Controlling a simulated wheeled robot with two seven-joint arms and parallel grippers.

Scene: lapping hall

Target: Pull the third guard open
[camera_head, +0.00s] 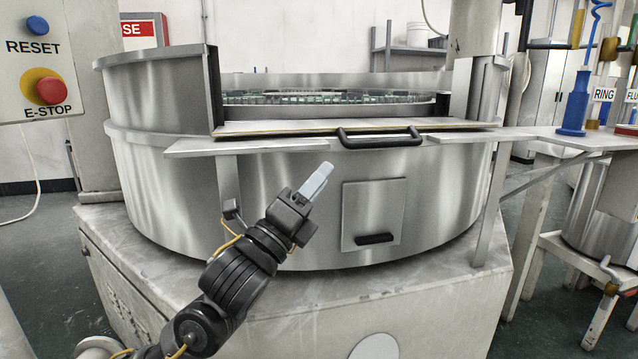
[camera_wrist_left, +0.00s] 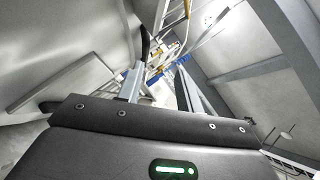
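A round steel machine (camera_head: 290,190) fills the middle of the head view. A black bar handle (camera_head: 380,140) sits at the front edge of a flat panel (camera_head: 290,128) below the machine's opening; I cannot tell whether this is the third guard. My left gripper (camera_head: 318,178) is in front of the drum, below and left of that handle and apart from it. In the left wrist view its two fingers (camera_wrist_left: 160,88) stand apart with nothing held between them. A dark curved bar (camera_wrist_left: 145,42) beyond them may be the handle. My right gripper is out of view.
A small hatch (camera_head: 373,210) with a black pull is on the drum's front, right of my gripper. A flat ledge (camera_head: 215,147) juts out at the left. A control box with an E-STOP button (camera_head: 51,91) is at far left. A rack with a blue holder (camera_head: 575,105) stands right.

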